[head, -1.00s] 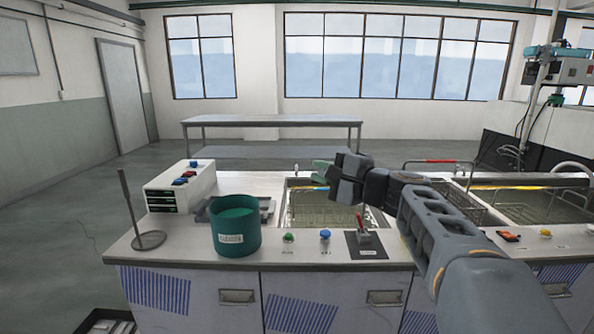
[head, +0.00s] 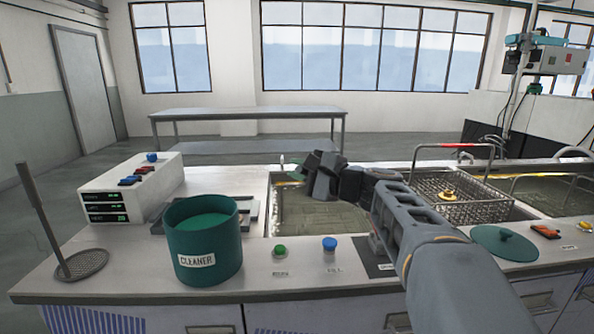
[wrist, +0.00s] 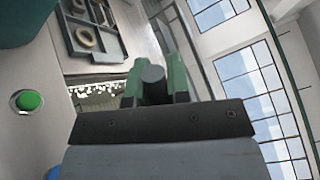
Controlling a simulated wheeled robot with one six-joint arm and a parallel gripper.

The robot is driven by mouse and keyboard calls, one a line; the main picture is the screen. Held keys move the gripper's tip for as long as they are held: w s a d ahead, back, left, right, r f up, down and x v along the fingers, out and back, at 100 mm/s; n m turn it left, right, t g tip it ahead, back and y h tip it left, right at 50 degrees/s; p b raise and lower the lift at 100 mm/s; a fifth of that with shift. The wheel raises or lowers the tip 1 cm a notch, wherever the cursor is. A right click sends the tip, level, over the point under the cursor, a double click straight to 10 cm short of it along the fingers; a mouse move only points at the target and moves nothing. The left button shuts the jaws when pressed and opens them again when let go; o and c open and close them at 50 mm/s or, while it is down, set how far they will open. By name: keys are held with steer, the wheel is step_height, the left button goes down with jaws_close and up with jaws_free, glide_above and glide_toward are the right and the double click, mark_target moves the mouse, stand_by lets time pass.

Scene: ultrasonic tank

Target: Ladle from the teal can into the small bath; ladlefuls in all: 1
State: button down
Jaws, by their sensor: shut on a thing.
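The teal can (head: 205,250), labelled CLEANER, stands upright and open on the bench, left of the front middle. Teal liquid shows inside it. Its edge shows at the top left in the wrist view (wrist: 22,18). The left bath (head: 315,222), apparently the small one, is sunk in the bench right of the can. My gripper (head: 298,176) is over this bath's far left part in the head view. In the wrist view its green fingers (wrist: 155,78) are shut on a grey round-ended rod (wrist: 152,75), seemingly the ladle's handle. The ladle's bowl is hidden.
A green button (head: 279,250) and a blue button (head: 329,244) sit before the bath. A control box (head: 135,190) and a perforated disc with an upright rod (head: 80,264) are left. A wire basket (head: 455,200) and teal lid (head: 503,243) are right. A grey tray (wrist: 92,30) holds rings.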

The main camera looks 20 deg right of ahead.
steer(key=w+d+r+m+p, duration=0.5)
steer(key=r+p, duration=0.4)
steer(key=p, duration=1)
steer(key=w+d+r+m+p, duration=0.4)
steer(key=d+r+m+p, duration=0.3)
steer(key=p, duration=1.2)
steer(key=shift+w+d+r+m, duration=0.3)
steer(key=shift+r+m, duration=0.4)
steer(key=shift+r, duration=0.65)
